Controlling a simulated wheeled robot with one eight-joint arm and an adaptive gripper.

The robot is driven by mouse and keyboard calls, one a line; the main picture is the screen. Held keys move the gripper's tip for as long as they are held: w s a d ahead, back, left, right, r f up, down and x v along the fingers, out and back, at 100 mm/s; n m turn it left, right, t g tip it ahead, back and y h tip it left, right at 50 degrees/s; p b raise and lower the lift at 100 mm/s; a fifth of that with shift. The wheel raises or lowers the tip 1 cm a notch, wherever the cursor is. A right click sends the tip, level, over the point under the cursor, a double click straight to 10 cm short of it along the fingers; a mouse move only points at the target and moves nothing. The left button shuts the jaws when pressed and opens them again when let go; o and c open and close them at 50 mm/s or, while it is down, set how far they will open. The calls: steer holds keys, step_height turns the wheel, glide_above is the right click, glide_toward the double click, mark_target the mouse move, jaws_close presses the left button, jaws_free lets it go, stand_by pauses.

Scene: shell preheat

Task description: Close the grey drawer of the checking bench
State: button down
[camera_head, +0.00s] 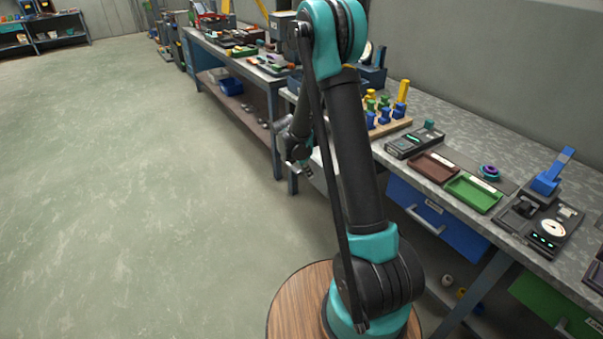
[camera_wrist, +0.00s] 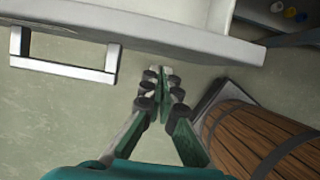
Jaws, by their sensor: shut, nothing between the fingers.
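The grey drawer shows in the wrist view, with its pale front panel (camera_wrist: 190,43) across the top and part of its inside visible behind it, so it stands open. Its bar handle (camera_wrist: 62,68) juts out at the upper left. My gripper (camera_wrist: 160,76) is shut and empty, its fingertips just outside the front panel and to the right of the handle. I cannot tell whether it touches the panel. In the head view my gripper (camera_head: 305,172) is low beside the bench, and my arm hides most of the grey drawer.
The bench top (camera_head: 470,130) holds trays, gauges and colored pegs. A blue drawer (camera_head: 437,219) and a green drawer (camera_head: 556,306) are under the bench to the right. Small parts (camera_wrist: 289,11) lie on a shelf at the upper right. Open floor (camera_head: 130,200) lies to the left.

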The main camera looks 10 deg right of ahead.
steer(key=shift+w+d, duration=0.3)
steer(key=shift+d, duration=0.25)
steer(key=w+d, duration=0.3)
steer(key=d, duration=0.3)
steer(key=w+d, duration=0.3)
steer(key=d, duration=0.4)
steer(key=w+d, duration=0.3)
steer(key=d, duration=0.4)
steer(key=shift+w+d+r, duration=0.1)
steer(key=shift+w, duration=0.05)
steer(key=shift+d, duration=0.1)
